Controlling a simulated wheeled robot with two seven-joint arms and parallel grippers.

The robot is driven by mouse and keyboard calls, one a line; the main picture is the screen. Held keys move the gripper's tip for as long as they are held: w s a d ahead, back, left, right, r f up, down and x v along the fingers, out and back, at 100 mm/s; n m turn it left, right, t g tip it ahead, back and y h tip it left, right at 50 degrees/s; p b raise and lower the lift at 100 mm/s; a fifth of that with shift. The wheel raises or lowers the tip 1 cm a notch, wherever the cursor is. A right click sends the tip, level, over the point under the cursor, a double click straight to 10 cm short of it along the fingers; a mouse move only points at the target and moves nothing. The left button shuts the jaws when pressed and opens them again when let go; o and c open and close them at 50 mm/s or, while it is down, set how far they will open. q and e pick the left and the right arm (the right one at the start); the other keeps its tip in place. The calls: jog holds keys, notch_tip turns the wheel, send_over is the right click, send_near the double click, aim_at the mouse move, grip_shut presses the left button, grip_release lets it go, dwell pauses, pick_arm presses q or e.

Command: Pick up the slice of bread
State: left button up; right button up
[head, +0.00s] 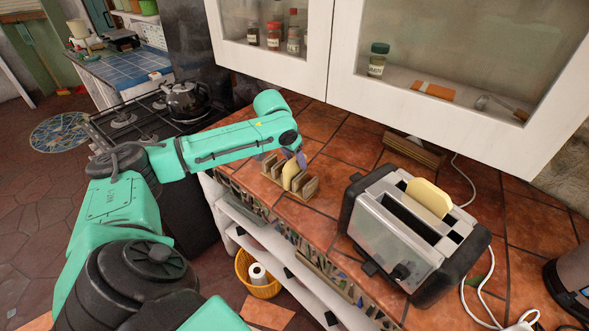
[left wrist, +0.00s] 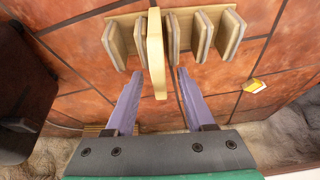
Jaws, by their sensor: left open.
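A pale yellow slice of bread (head: 290,174) stands upright in a wooden rack (head: 303,187) on the tiled counter. In the left wrist view the slice (left wrist: 156,50) is seen nearly edge-on, among the slats of the rack (left wrist: 230,35). My left gripper (head: 296,157) is just above the slice; its purple fingers (left wrist: 159,76) are open, one on each side of it, with a visible gap on both sides. A second slice (head: 429,198) sticks up from one slot of the silver toaster (head: 398,235). My right gripper is not in view.
White wall cabinets (head: 445,75) with glass doors hang low over the counter. A wooden block (head: 413,152) lies behind the toaster, and white cords run on its right. A kettle (head: 185,100) stands on the stove to the left. The tiles between rack and toaster are clear.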

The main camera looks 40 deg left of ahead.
pick_arm(q)
grip_shut()
